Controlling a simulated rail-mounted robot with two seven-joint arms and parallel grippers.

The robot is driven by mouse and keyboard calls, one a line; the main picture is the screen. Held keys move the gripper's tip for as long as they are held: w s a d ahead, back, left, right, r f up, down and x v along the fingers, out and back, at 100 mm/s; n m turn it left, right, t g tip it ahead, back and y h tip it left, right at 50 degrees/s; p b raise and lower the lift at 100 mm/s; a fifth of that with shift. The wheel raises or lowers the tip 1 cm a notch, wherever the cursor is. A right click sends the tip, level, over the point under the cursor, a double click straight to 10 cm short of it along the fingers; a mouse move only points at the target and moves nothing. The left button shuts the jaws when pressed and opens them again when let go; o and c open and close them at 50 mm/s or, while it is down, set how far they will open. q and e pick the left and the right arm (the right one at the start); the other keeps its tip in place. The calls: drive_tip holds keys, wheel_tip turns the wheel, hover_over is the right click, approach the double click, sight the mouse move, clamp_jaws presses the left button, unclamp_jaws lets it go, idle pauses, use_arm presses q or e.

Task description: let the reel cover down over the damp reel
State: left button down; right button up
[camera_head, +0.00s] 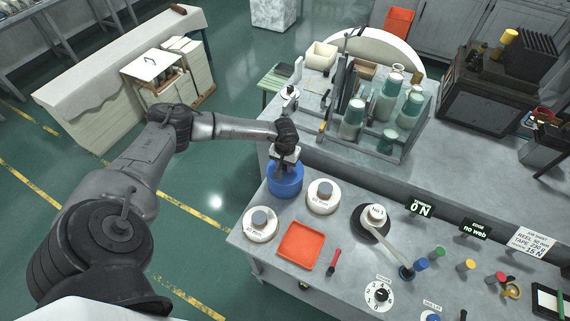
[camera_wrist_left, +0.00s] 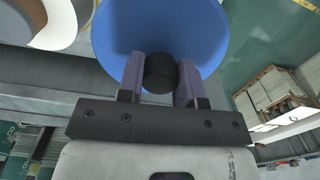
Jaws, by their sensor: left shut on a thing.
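The blue reel cover (camera_head: 285,181) is at the left rear of the front bench, behind the pale reels. My left gripper (camera_head: 286,158) is above it, shut on its black knob, which shows between the fingers (camera_wrist_left: 160,78) in the wrist view. The cover's blue top (camera_wrist_left: 210,35) fills the upper middle there. Any reel under the cover is hidden, and I cannot tell whether the cover rests on the bench. Two pale reels with grey hubs, a right one (camera_head: 323,196) and a left one (camera_head: 261,224), stand close by. I cannot tell which reel is damp. My right gripper is out of view.
An orange tray (camera_head: 301,245) and a red-handled tool (camera_head: 334,262) lie in front of the reels. A mounted reel (camera_head: 374,221) with a pale arm stands to the right. A rack of green-and-white cups (camera_head: 384,105) is behind. Floor is open to the left.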

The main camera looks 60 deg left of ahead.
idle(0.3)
use_arm(q)
drive_tip(key=c, duration=1)
unclamp_jaws()
drive_tip(key=o, duration=0.8)
drive_tip(key=shift+r+p, duration=1.15)
drive_tip(key=shift+r, duration=0.65)
drive_tip(key=shift+r+p, duration=1.2)
drive_tip(key=shift+r, duration=0.95)
